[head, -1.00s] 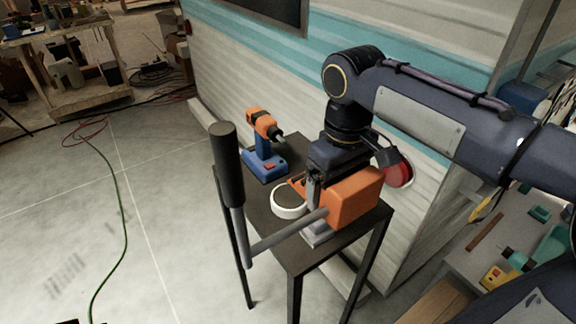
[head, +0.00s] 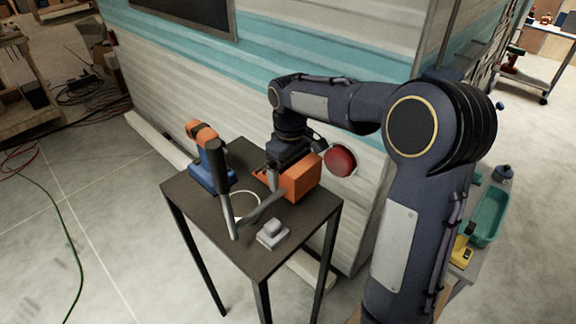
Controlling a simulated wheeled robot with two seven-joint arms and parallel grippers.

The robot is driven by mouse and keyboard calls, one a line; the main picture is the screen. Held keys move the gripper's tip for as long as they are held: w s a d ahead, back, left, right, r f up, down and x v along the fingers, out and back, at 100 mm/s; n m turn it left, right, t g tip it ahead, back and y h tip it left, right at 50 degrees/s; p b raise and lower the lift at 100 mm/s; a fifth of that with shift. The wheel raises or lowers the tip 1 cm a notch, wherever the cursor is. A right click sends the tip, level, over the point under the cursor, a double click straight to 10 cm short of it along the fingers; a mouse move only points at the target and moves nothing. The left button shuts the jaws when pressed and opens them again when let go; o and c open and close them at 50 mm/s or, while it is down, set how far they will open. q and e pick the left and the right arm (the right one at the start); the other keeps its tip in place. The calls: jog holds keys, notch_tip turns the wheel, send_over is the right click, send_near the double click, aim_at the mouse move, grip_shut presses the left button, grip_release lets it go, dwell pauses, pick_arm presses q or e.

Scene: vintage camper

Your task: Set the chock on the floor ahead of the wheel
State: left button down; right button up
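The chock looks to be an orange block (head: 303,177) above the small dark table, at the fingers of my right gripper (head: 276,178). Orange shows on both sides of a finger, and the gripper looks shut on it, pointing down. A grey rod (head: 262,209) runs from the block and bends up to a black grip (head: 217,172). I cannot tell for sure whether rod and block are one piece. The wheel is not in view. My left gripper is not in view.
The dark table (head: 195,207) holds an orange-and-blue drill (head: 207,160), a white ring (head: 250,192) partly hidden, and a grey lump (head: 273,235). The camper wall (head: 170,97) with a red lamp (head: 340,161) stands close behind. Open floor (head: 115,240) lies left.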

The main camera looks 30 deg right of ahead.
jog(key=shift+w+d+f, duration=0.2)
jog(key=shift+w+f, duration=0.05)
jog(key=shift+f, duration=0.05)
jog(key=f, duration=0.3)
jog(key=shift+w+d, duration=0.1)
jog(key=shift+w, duration=0.15)
jog(key=shift+f, duration=0.3)
jog(key=shift+f, duration=0.2)
